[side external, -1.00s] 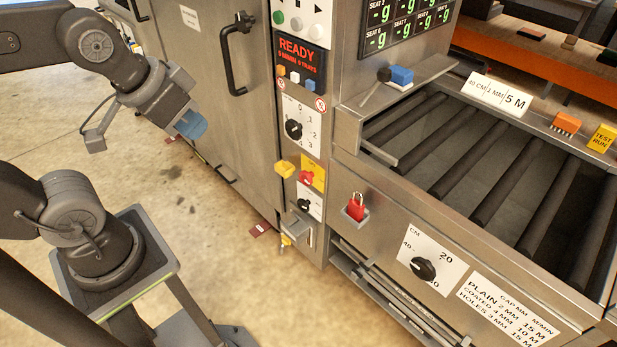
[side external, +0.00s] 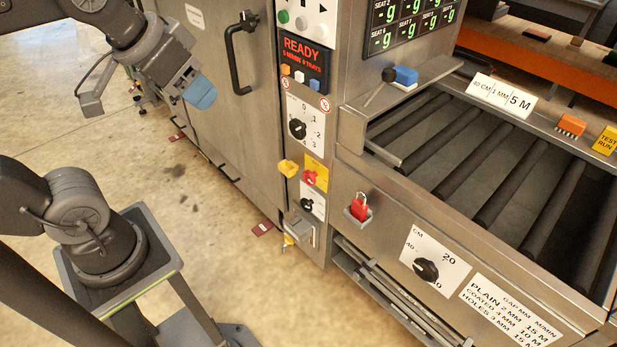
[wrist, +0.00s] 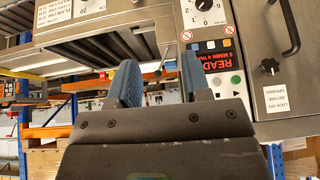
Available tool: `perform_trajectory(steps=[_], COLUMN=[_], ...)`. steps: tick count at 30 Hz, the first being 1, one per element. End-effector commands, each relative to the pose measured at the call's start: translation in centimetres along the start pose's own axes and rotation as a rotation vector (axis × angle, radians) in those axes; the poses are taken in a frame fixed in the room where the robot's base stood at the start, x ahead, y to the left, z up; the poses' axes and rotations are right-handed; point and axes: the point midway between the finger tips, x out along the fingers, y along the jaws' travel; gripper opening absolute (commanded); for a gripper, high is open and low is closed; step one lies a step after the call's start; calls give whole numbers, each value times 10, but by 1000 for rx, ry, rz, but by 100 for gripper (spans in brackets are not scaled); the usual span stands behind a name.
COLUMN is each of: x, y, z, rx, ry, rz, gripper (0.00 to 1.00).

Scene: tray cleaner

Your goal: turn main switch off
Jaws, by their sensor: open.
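A red rotary knob on a yellow plate (side external: 313,173), which looks like the main switch, sits low on the narrow front panel of the steel machine. Its label and the way its handle points are too small to read. It is not visible in the wrist view. My gripper (side external: 200,92) hangs in the air left of this panel, higher in the picture than the knob and apart from the machine. Its two blue fingers (wrist: 158,76) are spread with nothing between them.
Above the switch are a black dial (side external: 298,128) and a READY display (side external: 305,52); below is a smaller black dial (side external: 306,204). A yellow block (side external: 287,168) juts out beside the switch. A red padlock (side external: 359,207) hangs to the right. A door handle (side external: 236,55) sticks out near my gripper.

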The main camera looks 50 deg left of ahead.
Motion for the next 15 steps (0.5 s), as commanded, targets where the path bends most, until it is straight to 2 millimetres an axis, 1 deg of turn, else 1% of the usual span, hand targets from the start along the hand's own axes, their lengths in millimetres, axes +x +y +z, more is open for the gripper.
perform_trajectory(steps=[1,2,8,10,15], x=[7,10,31,39,61], y=[-5,-8,-30,-40,-68], z=[-6,-10,-43,-56,-94], rx=[-13,-20,-64,-77,-94], ry=[20,38,182,247,447], rz=[-19,-30,-106,-134,-193], gripper=[49,52,71,78,79])
